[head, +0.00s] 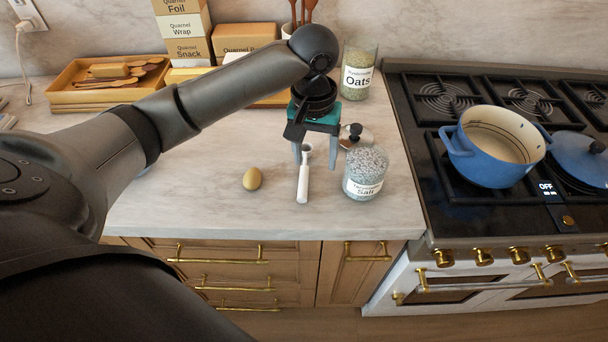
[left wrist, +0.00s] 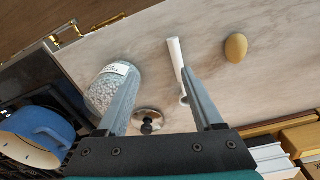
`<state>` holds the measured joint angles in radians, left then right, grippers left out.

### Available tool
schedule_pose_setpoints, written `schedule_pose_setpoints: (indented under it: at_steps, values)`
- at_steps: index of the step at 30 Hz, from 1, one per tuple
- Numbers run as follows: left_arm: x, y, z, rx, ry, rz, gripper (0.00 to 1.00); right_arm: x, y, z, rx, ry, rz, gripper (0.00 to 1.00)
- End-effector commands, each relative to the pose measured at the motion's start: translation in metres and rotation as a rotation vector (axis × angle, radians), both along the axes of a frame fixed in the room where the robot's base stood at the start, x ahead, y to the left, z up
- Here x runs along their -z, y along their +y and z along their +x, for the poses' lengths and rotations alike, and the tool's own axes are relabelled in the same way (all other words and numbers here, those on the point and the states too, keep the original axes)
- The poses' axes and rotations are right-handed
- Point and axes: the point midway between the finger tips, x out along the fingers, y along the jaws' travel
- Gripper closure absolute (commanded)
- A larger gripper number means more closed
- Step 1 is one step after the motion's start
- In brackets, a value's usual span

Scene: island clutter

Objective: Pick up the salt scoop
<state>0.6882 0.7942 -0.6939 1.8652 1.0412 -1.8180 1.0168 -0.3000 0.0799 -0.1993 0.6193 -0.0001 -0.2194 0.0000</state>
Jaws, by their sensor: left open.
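The white salt scoop (head: 303,181) lies on the marble counter, its handle toward the front edge. In the left wrist view the scoop (left wrist: 175,60) lies nearer the right finger, which partly covers its bowl end. My left gripper (head: 316,166) is open and empty, pointing down by the scoop's far end; it also shows in the left wrist view (left wrist: 159,100). The glass salt jar (head: 366,174) stands to the right of the scoop, uncovered, full of coarse grains. A round metal lid with a black knob (head: 355,135) lies behind it. My right gripper is not seen.
A yellowish egg-shaped object (head: 252,179) lies left of the scoop. The oats jar (head: 357,71) stands behind. A blue pot (head: 493,146) sits on the stove at the right. A wooden tray (head: 75,97) and boxes (head: 187,50) line the back. The counter's front left is clear.

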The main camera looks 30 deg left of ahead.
Motion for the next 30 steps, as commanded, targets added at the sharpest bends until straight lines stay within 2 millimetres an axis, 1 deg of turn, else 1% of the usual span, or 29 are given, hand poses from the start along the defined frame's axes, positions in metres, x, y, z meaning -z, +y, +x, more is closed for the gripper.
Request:
schedule_pose_setpoints:
  at_steps: [1, 4, 6, 9, 11, 14, 18, 21, 24, 30]
  values:
    - [-0.012, 0.012, 0.006, -0.052, 0.007, 0.013, 0.32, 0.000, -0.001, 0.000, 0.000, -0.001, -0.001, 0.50]
    - [-0.026, 0.026, 0.010, -0.130, 0.024, 0.020, 0.32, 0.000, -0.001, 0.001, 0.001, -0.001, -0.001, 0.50]
    - [-0.033, 0.032, 0.011, -0.165, 0.033, 0.021, 0.32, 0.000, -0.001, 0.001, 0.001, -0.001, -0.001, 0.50]
    - [-0.033, 0.037, 0.011, -0.191, 0.041, 0.023, 0.32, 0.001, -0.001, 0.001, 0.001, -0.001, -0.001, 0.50]
    - [-0.026, 0.037, 0.011, -0.197, 0.044, 0.023, 0.32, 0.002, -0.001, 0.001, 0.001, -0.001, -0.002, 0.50]
    - [-0.006, 0.037, 0.010, -0.197, 0.046, 0.023, 0.32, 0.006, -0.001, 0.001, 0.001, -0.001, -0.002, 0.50]
    - [0.025, 0.037, 0.011, -0.195, 0.045, 0.022, 0.32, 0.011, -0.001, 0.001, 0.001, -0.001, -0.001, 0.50]
    - [0.044, 0.037, 0.011, -0.194, 0.043, 0.022, 0.32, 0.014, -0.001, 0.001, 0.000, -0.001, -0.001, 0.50]
    - [0.056, 0.036, 0.012, -0.194, 0.041, 0.021, 0.32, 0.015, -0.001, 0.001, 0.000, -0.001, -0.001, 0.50]
    - [0.069, 0.036, 0.012, -0.193, 0.041, 0.022, 0.32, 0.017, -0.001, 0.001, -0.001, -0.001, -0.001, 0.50]
